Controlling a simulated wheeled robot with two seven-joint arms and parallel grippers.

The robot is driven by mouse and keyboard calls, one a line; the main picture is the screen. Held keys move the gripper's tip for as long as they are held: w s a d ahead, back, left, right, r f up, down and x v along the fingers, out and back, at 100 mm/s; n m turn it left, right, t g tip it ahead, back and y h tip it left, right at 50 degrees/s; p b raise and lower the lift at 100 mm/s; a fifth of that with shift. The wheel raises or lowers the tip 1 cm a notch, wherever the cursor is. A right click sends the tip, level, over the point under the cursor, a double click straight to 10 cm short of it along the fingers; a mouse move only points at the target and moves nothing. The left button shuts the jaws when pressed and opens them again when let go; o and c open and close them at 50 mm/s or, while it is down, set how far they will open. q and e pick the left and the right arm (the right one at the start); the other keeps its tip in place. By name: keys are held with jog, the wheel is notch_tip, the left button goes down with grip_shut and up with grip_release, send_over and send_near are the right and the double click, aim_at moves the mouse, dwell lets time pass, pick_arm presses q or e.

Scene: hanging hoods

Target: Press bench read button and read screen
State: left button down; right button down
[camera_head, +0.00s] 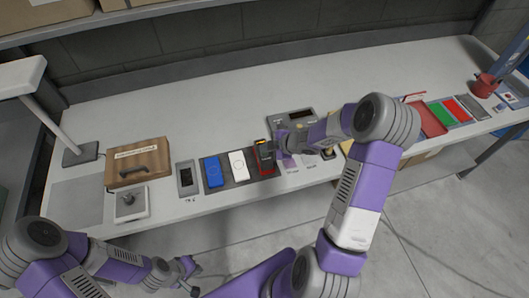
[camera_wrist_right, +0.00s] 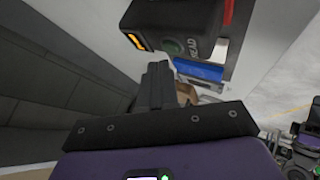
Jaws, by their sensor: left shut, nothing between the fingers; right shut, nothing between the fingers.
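A small black device (camera_head: 262,149) stands on the bench at a red piece, with a lit orange display near its top. In the right wrist view, the black device (camera_wrist_right: 170,22) shows close up, with the orange display (camera_wrist_right: 137,42), a green round button (camera_wrist_right: 193,46) and the letters READ. The display's characters are not legible. My right gripper (camera_head: 273,150) is shut and empty, just right of the device; its fingers (camera_wrist_right: 158,75) point toward it below the button. I cannot tell whether they touch. My left gripper (camera_head: 190,276) is shut and empty, low in front of the bench.
Left of the device lie a white piece (camera_head: 238,165) and a blue piece (camera_head: 213,171) on a dark tray. A grey panel (camera_head: 283,124) with a dark window stands behind my right gripper. A wooden box (camera_head: 138,162) and a lamp (camera_head: 80,152) stand left. The bench back is clear.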

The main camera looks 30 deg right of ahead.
aim_at(266, 154)
jog(key=shift+f, duration=0.25)
jog(key=shift+f+b, duration=0.4)
dwell(0.5)
jog(key=shift+r, duration=0.1)
jog(key=shift+r+p, duration=0.75)
jog(key=shift+p, duration=0.2)
notch_tip(266, 154, up, 5)
jog(key=p, duration=0.5)
dwell(0.7)
